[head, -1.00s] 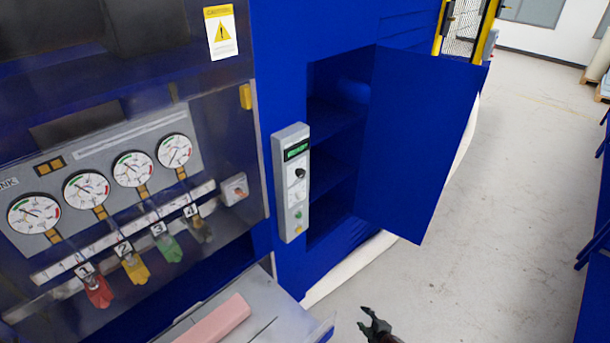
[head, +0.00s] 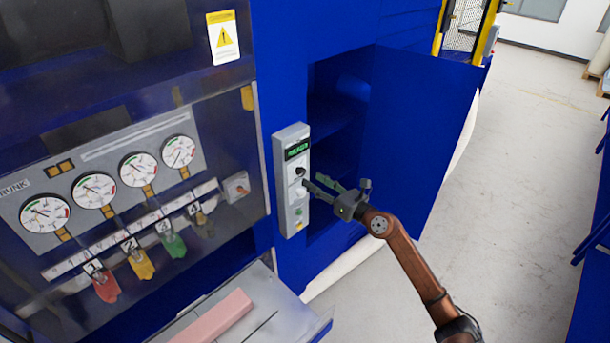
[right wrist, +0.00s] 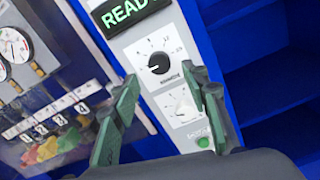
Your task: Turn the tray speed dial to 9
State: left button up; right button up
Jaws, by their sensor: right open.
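A grey control panel (head: 291,215) with a lit green READY display (head: 297,149) is on the blue machine front. It carries a black dial (right wrist: 158,62), with a scale around it, and a pale dial (right wrist: 184,107) below. The small labels are too blurred to tell which is tray speed. My right gripper (head: 313,180) is open in front of the panel, its fingertips close to the dials. In the right wrist view its fingers (right wrist: 163,78) stand either side of the dials, with nothing between them; contact cannot be told. My left gripper is out of view.
An open blue cabinet door (head: 420,130) and shelves are right of the panel. Left are gauges (head: 95,189) and coloured numbered valve handles (head: 139,264). Below, a grey tray (head: 262,298) holds a pink foam block (head: 213,318). Clear floor lies at the right.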

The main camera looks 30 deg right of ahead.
aim_at(303, 174)
jog(key=x, duration=0.5)
jog(key=shift+c, duration=0.6)
jog(key=c, duration=1)
jog(key=shift+a, duration=0.15)
grip_shut()
jog(key=shift+p, duration=0.3)
